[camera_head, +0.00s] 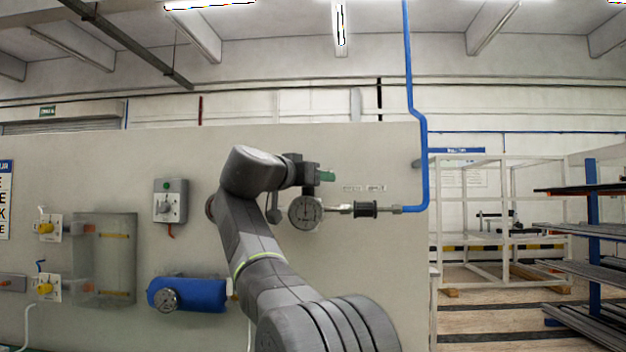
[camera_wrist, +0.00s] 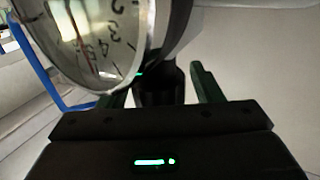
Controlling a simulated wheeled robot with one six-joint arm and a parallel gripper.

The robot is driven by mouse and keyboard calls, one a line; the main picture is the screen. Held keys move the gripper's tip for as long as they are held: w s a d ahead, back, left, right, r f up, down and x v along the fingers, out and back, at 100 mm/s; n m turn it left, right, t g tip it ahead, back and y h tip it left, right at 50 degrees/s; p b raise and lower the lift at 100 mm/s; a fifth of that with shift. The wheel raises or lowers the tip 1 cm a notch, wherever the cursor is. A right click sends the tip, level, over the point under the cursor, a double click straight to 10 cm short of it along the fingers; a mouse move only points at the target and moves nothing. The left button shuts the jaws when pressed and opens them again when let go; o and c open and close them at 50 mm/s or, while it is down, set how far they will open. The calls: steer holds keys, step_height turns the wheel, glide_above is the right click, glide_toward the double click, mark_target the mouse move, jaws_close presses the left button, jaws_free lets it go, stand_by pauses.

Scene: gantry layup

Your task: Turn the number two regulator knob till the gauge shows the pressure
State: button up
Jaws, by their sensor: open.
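A round pressure gauge (camera_head: 305,212) with a pale dial sits on the wall panel's pipe line. In the wrist view, part of the gauge (camera_wrist: 90,38) fills the upper left, tilted, with a thin reddish needle near the larger numbers; its exact reading is unclear. My gripper (camera_head: 328,176) is just above and right of the gauge in the head view. In the wrist view, my gripper (camera_wrist: 160,88) is open, with green fingers on both sides of a dark knob-like part (camera_wrist: 160,85). Contact is not visible. The number two label cannot be read.
A blue pipe (camera_head: 422,160) joins the line right of a black cylindrical fitting (camera_head: 366,209). A blue tank (camera_head: 190,295), a grey switch box (camera_head: 170,201) and yellow-handled valves (camera_head: 46,228) are on the panel (camera_head: 370,290) at left. Racks (camera_head: 590,245) stand at far right.

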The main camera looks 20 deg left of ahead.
steer(key=v, duration=1.3)
steer(key=shift+s+b, duration=0.35)
steer(key=shift+a, duration=0.1)
steer(key=x, duration=1.4)
steer(key=shift+p, duration=0.4)
steer(key=shift+s, duration=0.1)
